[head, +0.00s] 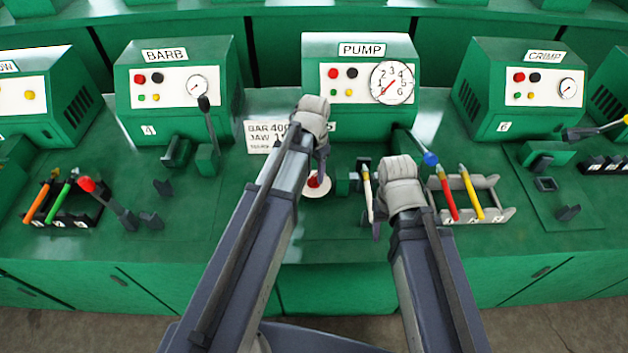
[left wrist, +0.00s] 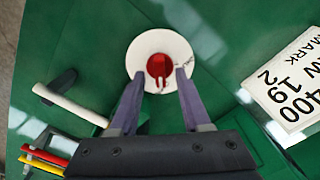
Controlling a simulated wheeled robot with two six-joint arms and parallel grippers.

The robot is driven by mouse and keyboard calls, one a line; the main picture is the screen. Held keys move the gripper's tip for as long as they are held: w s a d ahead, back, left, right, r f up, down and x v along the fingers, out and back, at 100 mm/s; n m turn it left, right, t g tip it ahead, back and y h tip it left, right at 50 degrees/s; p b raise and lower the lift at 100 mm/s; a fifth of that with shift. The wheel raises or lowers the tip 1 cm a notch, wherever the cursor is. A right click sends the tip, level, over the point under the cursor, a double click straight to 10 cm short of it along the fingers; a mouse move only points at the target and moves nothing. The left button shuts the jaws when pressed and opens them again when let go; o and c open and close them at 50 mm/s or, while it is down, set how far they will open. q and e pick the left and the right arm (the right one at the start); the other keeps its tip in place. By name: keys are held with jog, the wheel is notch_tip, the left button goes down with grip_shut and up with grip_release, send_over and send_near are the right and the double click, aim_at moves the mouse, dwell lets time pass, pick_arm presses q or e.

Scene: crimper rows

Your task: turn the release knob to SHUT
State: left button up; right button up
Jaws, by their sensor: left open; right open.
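The release knob (head: 314,183) is a small red knob on a white round plate (left wrist: 147,44), below the PUMP unit (head: 318,50). In the left wrist view, the red knob (left wrist: 159,66) sits at the plate's middle. Small marks on the plate's right side are too small to read. My left gripper (head: 320,172) is open above the plate. In the left wrist view, its fingertips (left wrist: 159,76) are apart, one on each side of the knob; I cannot tell whether they touch it. My right gripper (head: 377,228) is open and empty, near the white-handled lever.
A white-handled lever (head: 367,192) stands right of the knob; it also shows in the left wrist view (left wrist: 75,104). A placard (head: 259,132) lies left, partly behind my left arm. A rack (head: 497,214) with red and yellow tools is at the right. The blue-tipped lever (head: 430,159) is close to my right gripper.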

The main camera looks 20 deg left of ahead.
pick_arm(q)
jog(key=shift+f, duration=0.6)
grip_shut()
